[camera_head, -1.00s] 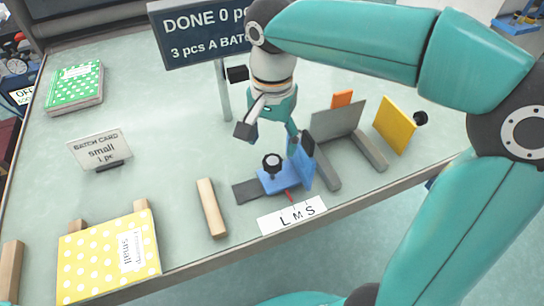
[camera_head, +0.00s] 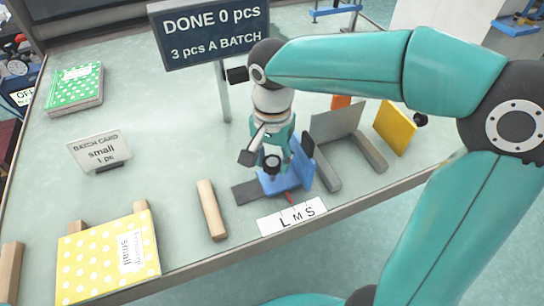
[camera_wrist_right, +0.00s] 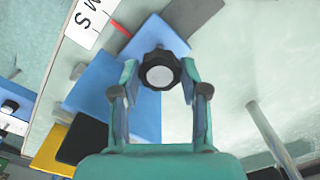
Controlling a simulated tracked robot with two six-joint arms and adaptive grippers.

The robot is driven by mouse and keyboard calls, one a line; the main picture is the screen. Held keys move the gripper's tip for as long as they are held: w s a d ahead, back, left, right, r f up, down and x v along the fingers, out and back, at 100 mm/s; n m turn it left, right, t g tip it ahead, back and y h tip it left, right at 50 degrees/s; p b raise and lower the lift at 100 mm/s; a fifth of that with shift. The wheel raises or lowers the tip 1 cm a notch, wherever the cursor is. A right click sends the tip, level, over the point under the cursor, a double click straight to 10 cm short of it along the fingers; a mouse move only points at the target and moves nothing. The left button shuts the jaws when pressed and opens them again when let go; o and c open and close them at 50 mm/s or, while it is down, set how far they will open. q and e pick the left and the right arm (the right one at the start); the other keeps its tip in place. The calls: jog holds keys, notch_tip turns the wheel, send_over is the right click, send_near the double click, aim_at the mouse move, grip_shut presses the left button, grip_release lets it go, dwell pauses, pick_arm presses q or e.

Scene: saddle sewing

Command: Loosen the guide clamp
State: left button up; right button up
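The guide clamp is a blue block (camera_head: 285,181) with a black knob (camera_head: 271,162) on top, standing on a dark grey strip near the table's front edge. A red pointer on it is at the L M S scale card (camera_head: 291,216). My right gripper (camera_head: 274,148) is low over the clamp, close to the knob. In the right wrist view the knob (camera_wrist_right: 159,70) lies between the tips of my right gripper (camera_wrist_right: 159,78), with a finger on each side and small gaps; the fingers look open. My left gripper is not in view.
A grey upright plate (camera_head: 337,122) and a yellow plate (camera_head: 395,127) stand right of the clamp. A wooden bar (camera_head: 212,210) lies left of it.

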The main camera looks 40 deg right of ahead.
jog(key=shift+c, duration=1.4)
jog(key=shift+n, duration=0.4)
jog(key=n, duration=0.9)
jog(key=shift+n, duration=0.4)
jog(key=n, duration=0.5)
jog(key=shift+n+p, duration=0.3)
jog(key=shift+p, duration=0.1)
jog(key=n, duration=0.4)
jog(key=shift+w+n, duration=0.1)
jog(key=shift+n, duration=0.2)
